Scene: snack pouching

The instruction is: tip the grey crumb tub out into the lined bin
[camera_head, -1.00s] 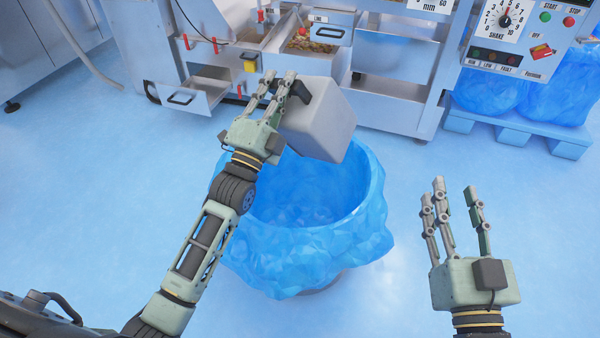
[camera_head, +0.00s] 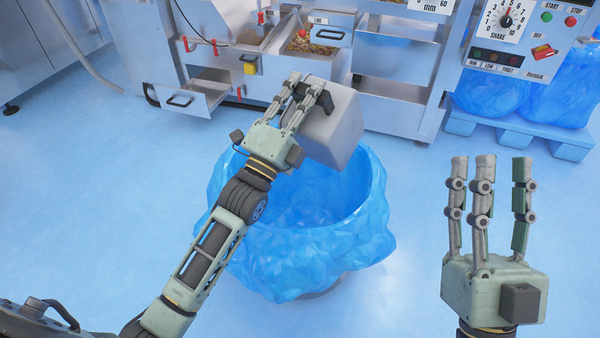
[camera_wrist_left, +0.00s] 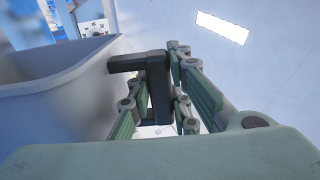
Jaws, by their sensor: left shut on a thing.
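The grey crumb tub (camera_head: 333,128) is held in the air over the far part of the lined bin (camera_head: 300,240), tilted with its underside toward me. My left gripper (camera_head: 306,90) is shut on the tub's black handle. In the left wrist view, the fingers (camera_wrist_left: 170,90) close around the dark handle (camera_wrist_left: 158,85), and the tub (camera_wrist_left: 60,95) fills the left side. The tub's contents are hidden. The bin has a blue liner folded over its rim, and its visible inside shows only blue liner. My right gripper (camera_head: 495,170) is open and empty, right of the bin.
A steel machine with an open drawer (camera_head: 190,98) and a tray of brown snack pieces (camera_head: 310,48) stands behind the bin. A control panel (camera_head: 520,30) is at upper right. Blue bags on a blue pallet (camera_head: 520,132) stand below it. The floor around the bin is clear.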

